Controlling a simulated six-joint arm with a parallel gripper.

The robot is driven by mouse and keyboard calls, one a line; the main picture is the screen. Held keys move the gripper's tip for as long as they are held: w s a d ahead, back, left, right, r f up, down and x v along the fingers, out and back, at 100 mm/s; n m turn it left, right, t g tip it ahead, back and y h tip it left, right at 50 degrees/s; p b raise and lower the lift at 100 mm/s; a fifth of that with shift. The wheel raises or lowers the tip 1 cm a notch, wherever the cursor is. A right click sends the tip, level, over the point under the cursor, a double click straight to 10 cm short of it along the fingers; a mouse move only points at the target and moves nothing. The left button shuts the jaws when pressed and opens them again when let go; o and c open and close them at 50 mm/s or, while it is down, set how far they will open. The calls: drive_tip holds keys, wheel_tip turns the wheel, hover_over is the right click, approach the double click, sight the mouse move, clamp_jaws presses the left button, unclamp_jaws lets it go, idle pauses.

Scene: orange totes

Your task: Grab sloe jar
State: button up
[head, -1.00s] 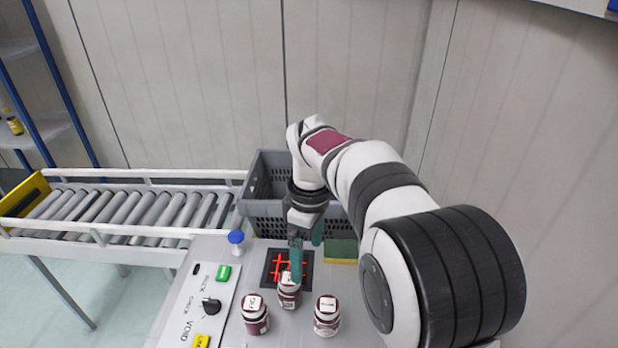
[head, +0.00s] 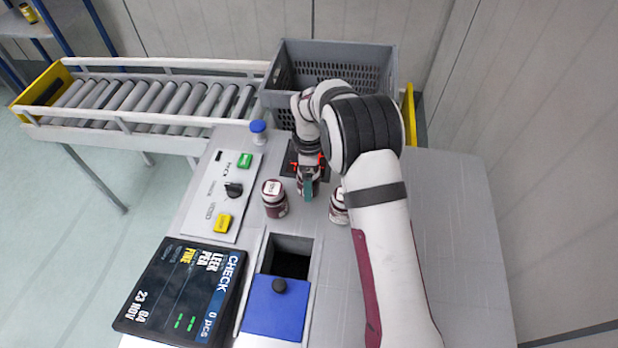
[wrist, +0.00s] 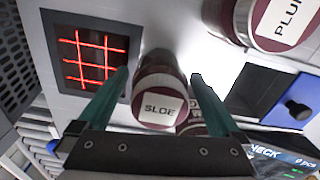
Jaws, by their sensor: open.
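The sloe jar (wrist: 160,88) is dark red with a white label reading SLOE, in the middle of the wrist view. My gripper (wrist: 161,76) is open, with one teal finger on each side of the jar. A gap shows beside the jar, and I cannot tell whether either finger touches it. In the head view my gripper (head: 309,187) is over the middle jar (head: 301,184) and hides part of it.
A jar labelled PLUM (wrist: 283,22) stands close by. Another similar jar (head: 274,198) stands to the left. A red-lit grid panel (wrist: 88,57), a grey crate (head: 335,55), a control panel (head: 228,190) and a blue-lidded box (head: 272,310) surround them.

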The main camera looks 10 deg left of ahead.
clamp_jaws()
idle(0.5)
